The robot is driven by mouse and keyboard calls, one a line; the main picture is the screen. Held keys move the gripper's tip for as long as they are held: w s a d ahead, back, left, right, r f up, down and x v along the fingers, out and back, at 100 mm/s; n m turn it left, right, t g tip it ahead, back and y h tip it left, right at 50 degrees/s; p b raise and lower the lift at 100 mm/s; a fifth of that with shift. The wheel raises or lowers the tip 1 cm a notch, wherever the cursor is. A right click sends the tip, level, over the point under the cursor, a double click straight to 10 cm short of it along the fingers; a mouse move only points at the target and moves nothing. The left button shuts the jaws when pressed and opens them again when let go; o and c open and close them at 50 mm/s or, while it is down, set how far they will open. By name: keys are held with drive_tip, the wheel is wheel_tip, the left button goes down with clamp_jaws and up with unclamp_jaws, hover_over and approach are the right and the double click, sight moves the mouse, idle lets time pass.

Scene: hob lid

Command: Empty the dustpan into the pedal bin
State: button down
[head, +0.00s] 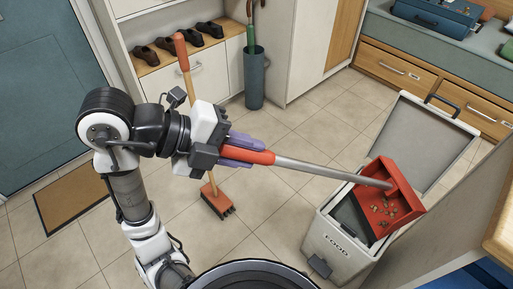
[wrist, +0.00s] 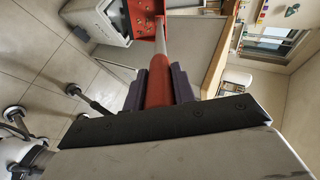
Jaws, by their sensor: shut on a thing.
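My gripper (head: 242,151) is shut on the red grip of the dustpan's long handle; its purple fingers (wrist: 162,86) sit on both sides of the grip in the wrist view. The red dustpan (head: 399,184) hangs at the handle's far end, above the bin, with several small brown bits (head: 384,208) in its pan. The pedal bin (head: 326,243) is pale grey, marked "FOOD", with its lid (head: 430,140) standing open behind. Its dark opening is partly hidden under the pan. The pedal (head: 319,267) shows at its front foot. The dustpan also shows in the wrist view (wrist: 143,18).
A broom (head: 213,191) with a red head stands on the tiles behind my arm. An umbrella stand (head: 254,80), a shoe shelf (head: 150,58) and a doormat (head: 70,202) are at the back and left. A wooden-edged counter (head: 500,235) is close at right.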

drive_tip(key=shift+h, duration=0.5)
drive_tip(key=shift+s+a+f+b, duration=0.15)
drive_tip(key=shift+a+f+b, duration=0.6)
drive_tip(key=shift+a+b, duration=0.25)
drive_tip(key=shift+s+a+f+b, duration=0.15)
drive_tip(key=shift+a+f+b, duration=0.55)
drive_tip(key=shift+a+b, duration=0.25)
drive_tip(key=shift+r, duration=0.1)
drive_tip(key=w+d+r+y+p, duration=0.2)
drive_tip(key=d+r+p, duration=0.45)
drive_tip(key=d, duration=0.45)
drive_tip(key=w+d+r+g+y+p, duration=0.1)
drive_tip(key=w+d+r+y+p, duration=0.15)
drive_tip(key=d+r+p, duration=0.5)
drive_tip(key=w+d+r+y+p, duration=0.3)
drive_tip(key=d+p, duration=0.5)
drive_tip(key=d, duration=0.7)
drive_tip(key=w+d+r+y+p, duration=0.1)
drive_tip(key=d+p, duration=0.1)
drive_tip(key=d, duration=0.5)
drive_tip(key=w+d+r+y+p, duration=0.1)
drive_tip(key=d+y+p, duration=0.1)
drive_tip(key=d, duration=0.6)
drive_tip(key=d+r+g+y+p, duration=0.1)
drive_tip(key=d+p, duration=0.3)
drive_tip(key=d, duration=0.3)
drive_tip(key=shift+w+d+r+y, duration=0.2)
drive_tip(key=shift+w+r+y, duration=0.05)
drive_tip(key=shift+w+y, duration=0.15)
